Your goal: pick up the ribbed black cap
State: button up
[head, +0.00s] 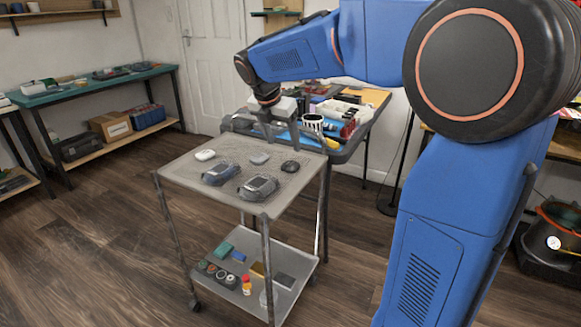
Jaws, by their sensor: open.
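A small dark rounded object (290,166), likely the ribbed black cap, lies on the right part of the cart's top shelf. Its ribs are too small to make out. My gripper (282,141) is open, pointing down above the far edge of the cart top, a little behind and above the dark object. Nothing shows between its fingers.
The grey cart's top (191,181) also holds a white rounded item (205,155), a grey item (259,158) and two dark handheld devices (219,174) (258,187). A cluttered table with a striped cup (312,123) stands behind. Small parts lie on the lower shelf (262,256).

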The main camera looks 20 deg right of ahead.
aim_at(290, 163)
jog(key=x, duration=1)
jog(key=shift+c, duration=0.3)
jog(key=c, duration=1.1)
